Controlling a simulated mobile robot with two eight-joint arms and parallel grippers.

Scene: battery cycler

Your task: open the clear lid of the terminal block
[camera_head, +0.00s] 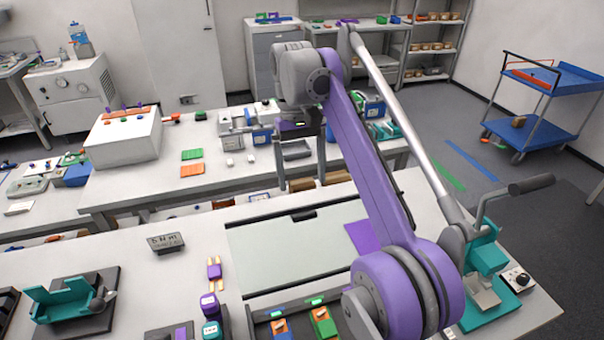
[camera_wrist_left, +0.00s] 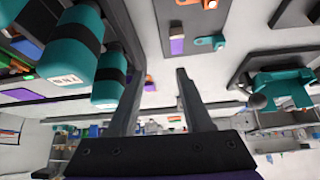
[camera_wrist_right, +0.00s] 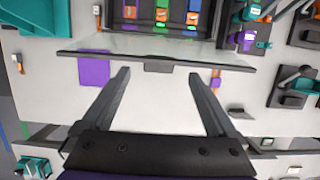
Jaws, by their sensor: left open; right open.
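The clear lid (camera_head: 285,250) is a wide glassy panel with a dark far edge and a small black tab (camera_head: 302,214). It widens toward that edge and looks tilted up from the bench; the exact angle is unclear. In the right wrist view the lid (camera_wrist_right: 130,45) shows its dark edge and tab (camera_wrist_right: 158,66). The terminal block (camera_wrist_right: 117,14) holds several coloured modules behind the lid. My right gripper (camera_head: 301,186) is open and empty, beyond the lid's tab and apart from it. My left gripper (camera_wrist_left: 148,60) is open and empty, seen only in its wrist view.
A purple sheet (camera_head: 363,237) lies beside the lid. A teal press (camera_head: 487,270) stands at the right, and a teal fixture (camera_head: 65,300) at the left. A dark labelled block (camera_head: 165,243) and a purple-and-yellow part (camera_head: 214,270) stand left of the lid.

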